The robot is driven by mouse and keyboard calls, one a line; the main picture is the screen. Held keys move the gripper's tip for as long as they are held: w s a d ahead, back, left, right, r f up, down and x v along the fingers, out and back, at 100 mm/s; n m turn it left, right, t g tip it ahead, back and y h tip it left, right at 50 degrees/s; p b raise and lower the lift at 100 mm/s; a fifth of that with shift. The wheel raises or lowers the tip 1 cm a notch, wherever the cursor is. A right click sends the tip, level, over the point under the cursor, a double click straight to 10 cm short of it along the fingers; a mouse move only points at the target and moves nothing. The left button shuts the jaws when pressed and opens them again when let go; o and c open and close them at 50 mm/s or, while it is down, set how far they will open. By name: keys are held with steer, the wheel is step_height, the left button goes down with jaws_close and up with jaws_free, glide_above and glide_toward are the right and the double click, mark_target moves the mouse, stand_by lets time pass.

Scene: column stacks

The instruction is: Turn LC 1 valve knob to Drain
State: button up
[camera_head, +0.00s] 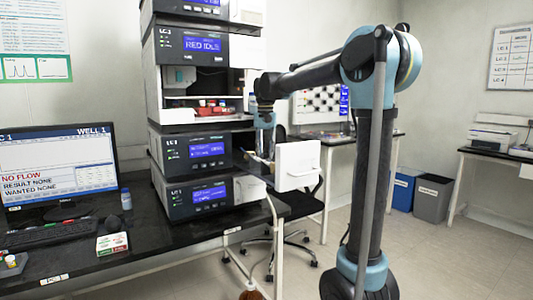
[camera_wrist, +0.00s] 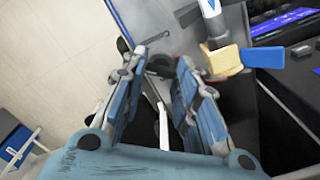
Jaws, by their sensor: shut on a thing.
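A blue lever (camera_wrist: 262,57) with a tan block (camera_wrist: 224,60) lies just right of the fingers. In the head view my gripper points down at the right side of the instrument stack, beside a module (camera_head: 190,149) with a blue display. The LC 1 knob and its Drain mark are not readable there.
A white panel (camera_head: 297,168) stands out to the right of the stack. A lower module (camera_head: 195,198) sits on the black bench (camera_head: 150,232). A monitor (camera_head: 60,165) stands at left. A chair (camera_head: 305,200) is behind my arm. Floor at right is mostly clear.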

steer(key=n, duration=0.8)
steer(key=shift+n, duration=0.4)
steer(key=n, duration=0.4)
steer(key=shift+d, duration=0.1)
steer(key=shift+n, duration=1.8)
jaws_close()
